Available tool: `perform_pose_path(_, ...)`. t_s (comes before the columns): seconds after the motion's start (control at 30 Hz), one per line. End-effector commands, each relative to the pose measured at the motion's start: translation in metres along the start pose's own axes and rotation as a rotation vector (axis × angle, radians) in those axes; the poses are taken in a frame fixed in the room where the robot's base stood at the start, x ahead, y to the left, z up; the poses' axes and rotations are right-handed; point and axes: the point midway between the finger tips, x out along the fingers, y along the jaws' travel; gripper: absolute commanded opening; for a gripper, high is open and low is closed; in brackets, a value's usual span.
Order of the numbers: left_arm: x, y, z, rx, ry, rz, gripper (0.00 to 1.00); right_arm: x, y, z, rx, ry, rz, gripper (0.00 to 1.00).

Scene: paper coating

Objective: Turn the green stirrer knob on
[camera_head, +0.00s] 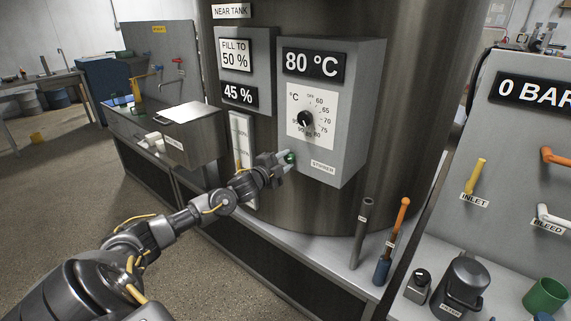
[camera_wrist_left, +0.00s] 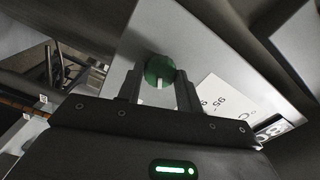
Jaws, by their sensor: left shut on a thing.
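The green stirrer knob (camera_head: 290,157) sits low on the front of a grey control box (camera_head: 345,158), left of the "STIRRER" label (camera_head: 322,167). My left gripper (camera_head: 284,160) reaches it from the left and is shut on it. In the left wrist view the round green knob (camera_wrist_left: 160,70) with a white mark lies between the two fingers of my left gripper (camera_wrist_left: 160,88). The fingers partly hide the knob in the head view. My right gripper is not in view.
Above the knob are a black temperature dial (camera_head: 305,118) and an "80 °C" display (camera_head: 313,64). A grey rod (camera_head: 361,230) and an orange-handled tool (camera_head: 395,235) stand on the ledge at right. A metal box (camera_head: 190,135) stands on the counter at left.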

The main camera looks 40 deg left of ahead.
Motion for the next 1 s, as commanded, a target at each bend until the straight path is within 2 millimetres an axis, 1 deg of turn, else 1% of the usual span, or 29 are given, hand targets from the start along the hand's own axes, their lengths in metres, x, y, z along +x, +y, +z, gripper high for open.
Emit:
perform_pose_path(0.5,0.0001,0.0005,-0.0001,0.022,0.0,0.002,0.13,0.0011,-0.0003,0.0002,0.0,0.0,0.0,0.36)
perform_pose_path(0.53,0.0001,0.0005,0.0,0.022,0.0,0.002,0.37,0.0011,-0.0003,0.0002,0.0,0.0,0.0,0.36)
perform_pose_path(0.7,0.0001,0.0004,-0.0001,0.021,0.0,0.001,0.57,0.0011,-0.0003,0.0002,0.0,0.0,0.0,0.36)
perform_pose_path(1.0,-0.0015,0.0008,0.0001,0.02,0.0,0.001,0.57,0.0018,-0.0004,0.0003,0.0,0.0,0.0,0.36)
